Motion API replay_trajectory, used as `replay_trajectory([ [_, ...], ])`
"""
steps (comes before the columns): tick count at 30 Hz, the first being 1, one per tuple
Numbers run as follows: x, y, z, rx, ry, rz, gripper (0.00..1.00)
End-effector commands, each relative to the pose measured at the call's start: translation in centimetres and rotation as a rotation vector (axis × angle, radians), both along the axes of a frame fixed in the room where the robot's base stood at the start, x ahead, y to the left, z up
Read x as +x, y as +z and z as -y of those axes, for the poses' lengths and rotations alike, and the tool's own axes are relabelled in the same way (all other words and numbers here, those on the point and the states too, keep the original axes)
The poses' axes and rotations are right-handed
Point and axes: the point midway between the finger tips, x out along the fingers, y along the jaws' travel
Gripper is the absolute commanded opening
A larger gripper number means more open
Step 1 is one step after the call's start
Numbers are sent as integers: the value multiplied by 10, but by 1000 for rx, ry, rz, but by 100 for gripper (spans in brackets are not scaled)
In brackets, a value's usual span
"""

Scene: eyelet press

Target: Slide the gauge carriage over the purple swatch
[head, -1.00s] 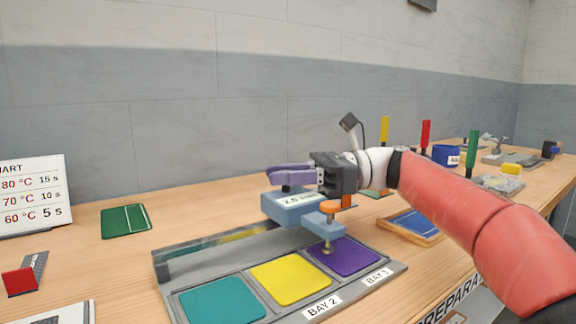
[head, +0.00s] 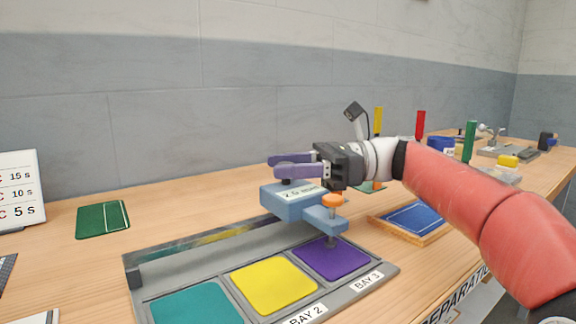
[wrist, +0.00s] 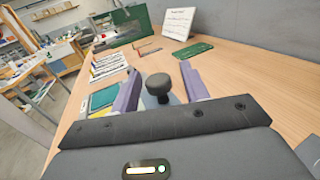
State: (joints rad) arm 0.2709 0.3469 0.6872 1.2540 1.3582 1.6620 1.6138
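The gauge carriage (head: 290,203) is a blue block with a label on top and a black knob, which shows in the wrist view (wrist: 160,88). Its front arm carries an orange screw (head: 332,201) with a metal foot. The foot stands over the purple swatch (head: 338,263), near the middle of its rear half; whether it touches cannot be told. My gripper (head: 286,166) is above the carriage, its purple fingers on either side of the knob. In the wrist view the fingers (wrist: 160,90) are apart, with narrow gaps to the knob.
The carriage's grey rail (head: 215,243) runs behind the bays. A yellow swatch (head: 273,285) and a teal swatch (head: 197,303) lie to the left. A blue wood-framed tray (head: 413,218) is at right, and a green mat (head: 103,219) at back left.

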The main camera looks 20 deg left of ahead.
Motion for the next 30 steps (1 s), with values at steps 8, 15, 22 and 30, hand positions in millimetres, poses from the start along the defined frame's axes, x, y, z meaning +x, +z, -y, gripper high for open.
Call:
replay_trajectory([
  [8, 8, 0, 14, 0, -2, 0, 45],
  [15, 27, 1, 51, 1, -3, 0, 45],
  [22, 35, 0, 70, 0, -2, 0, 45],
  [30, 36, 0, 70, 0, -1, 0, 45],
])
